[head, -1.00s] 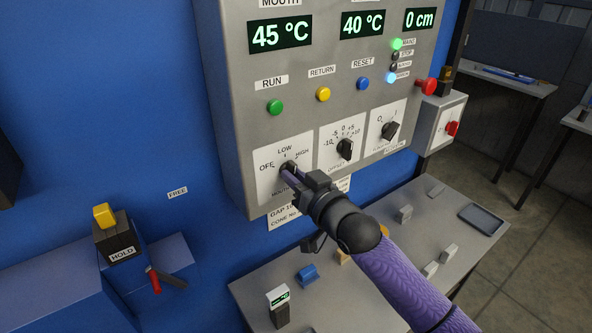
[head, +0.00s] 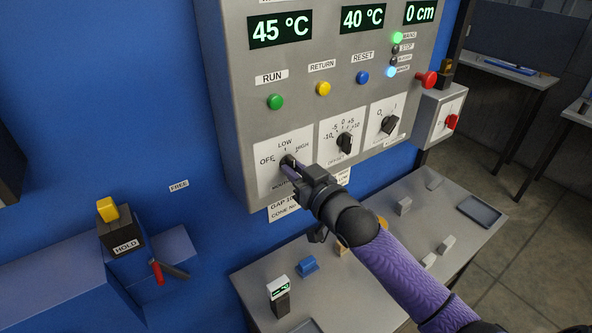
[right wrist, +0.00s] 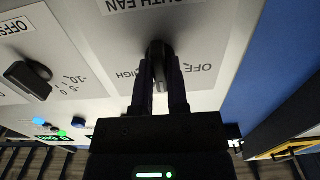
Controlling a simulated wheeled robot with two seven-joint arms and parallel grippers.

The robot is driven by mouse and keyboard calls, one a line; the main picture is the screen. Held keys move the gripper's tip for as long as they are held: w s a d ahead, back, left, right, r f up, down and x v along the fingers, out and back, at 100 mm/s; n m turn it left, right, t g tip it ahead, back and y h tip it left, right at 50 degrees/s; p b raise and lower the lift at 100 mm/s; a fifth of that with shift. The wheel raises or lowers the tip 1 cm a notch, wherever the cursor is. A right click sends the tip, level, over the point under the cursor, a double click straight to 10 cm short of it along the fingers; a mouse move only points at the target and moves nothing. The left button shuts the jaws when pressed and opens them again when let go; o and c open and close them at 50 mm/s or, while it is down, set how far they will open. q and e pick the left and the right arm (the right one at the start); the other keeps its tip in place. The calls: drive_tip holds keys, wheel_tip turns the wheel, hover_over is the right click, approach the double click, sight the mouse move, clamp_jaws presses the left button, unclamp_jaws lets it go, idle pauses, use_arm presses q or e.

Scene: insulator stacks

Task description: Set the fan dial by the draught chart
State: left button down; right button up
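The fan dial (head: 287,160) is a black knob on a white plate marked OFF, LOW and HIGH, low on the grey control panel (head: 236,120). My right gripper (head: 290,167) reaches it from the lower right. In the right wrist view the knob (right wrist: 158,62) sits between the two fingers (right wrist: 161,88), which appear closed on its sides. That view is upside down, with OFF to the right; the fingers cover part of the scale, so the exact setting is unclear. A printed card (head: 283,208) below the panel is partly hidden by my gripper. My left gripper is out of view.
To the right are an offset dial (head: 345,143) and another dial (head: 390,124). Green, yellow and blue buttons (head: 323,88) sit above. A red button (head: 425,80) projects at the panel's side. A grey table (head: 370,275) with small blocks lies below my arm.

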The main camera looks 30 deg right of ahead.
drive_tip(key=shift+o, duration=1.4)
drive_tip(key=shift+w, duration=0.2)
drive_tip(key=shift+s, duration=0.15)
drive_tip(key=s+d, duration=0.1)
drive_tip(key=s, duration=0.8)
drive_tip(key=shift+s+d, duration=0.15)
drive_tip(key=shift+s, duration=0.15)
